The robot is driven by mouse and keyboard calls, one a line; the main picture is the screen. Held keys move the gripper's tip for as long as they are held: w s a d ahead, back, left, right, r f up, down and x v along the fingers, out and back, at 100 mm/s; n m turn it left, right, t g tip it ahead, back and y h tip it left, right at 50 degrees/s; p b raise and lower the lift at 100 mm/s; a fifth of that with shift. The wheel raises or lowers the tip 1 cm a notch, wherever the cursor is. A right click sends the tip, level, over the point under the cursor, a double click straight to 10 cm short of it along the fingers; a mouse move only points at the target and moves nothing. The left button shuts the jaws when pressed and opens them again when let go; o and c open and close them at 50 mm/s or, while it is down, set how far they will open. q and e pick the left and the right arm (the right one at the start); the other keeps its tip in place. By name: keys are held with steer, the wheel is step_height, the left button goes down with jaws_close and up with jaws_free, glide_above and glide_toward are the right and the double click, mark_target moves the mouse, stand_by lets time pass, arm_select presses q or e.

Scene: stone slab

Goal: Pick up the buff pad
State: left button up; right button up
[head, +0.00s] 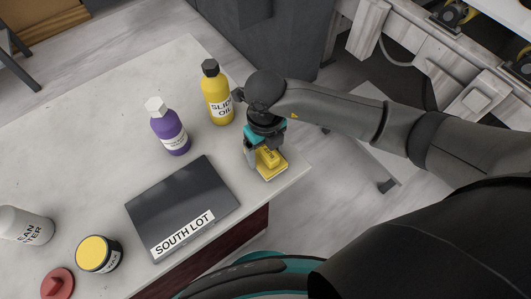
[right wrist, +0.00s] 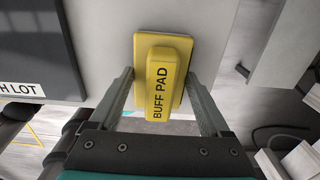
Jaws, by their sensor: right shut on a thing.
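The buff pad (head: 271,163) is a yellow block with a raised grip on a flat base, at the slab's right corner in the head view. In the right wrist view the pad (right wrist: 163,78) shows its "BUFF PAD" label between the fingers. The fingers also show in the right wrist view (right wrist: 160,82), one on each side. I cannot tell whether the pad's base touches the slab. My left gripper is not in view.
On the pale stone slab (head: 85,135) lies a dark "SOUTH LOT" panel (head: 183,200), left of the pad. A yellow oil bottle (head: 216,95) and a purple bottle (head: 170,133) stand behind. A white bottle (head: 25,226), a yellow-lidded jar (head: 97,254) and a red item (head: 57,283) are at left.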

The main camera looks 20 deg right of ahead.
mark_target(265, 148)
steer(key=c, duration=0.6)
arm_select(q)
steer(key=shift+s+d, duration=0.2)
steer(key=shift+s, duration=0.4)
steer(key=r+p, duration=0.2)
steer(key=p, duration=0.1)
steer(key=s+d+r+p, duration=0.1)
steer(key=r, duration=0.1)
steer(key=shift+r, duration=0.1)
arm_select(e)
step_height(265, 148, up, 20)
steer(key=o, duration=0.8)
steer(key=c, duration=0.5)
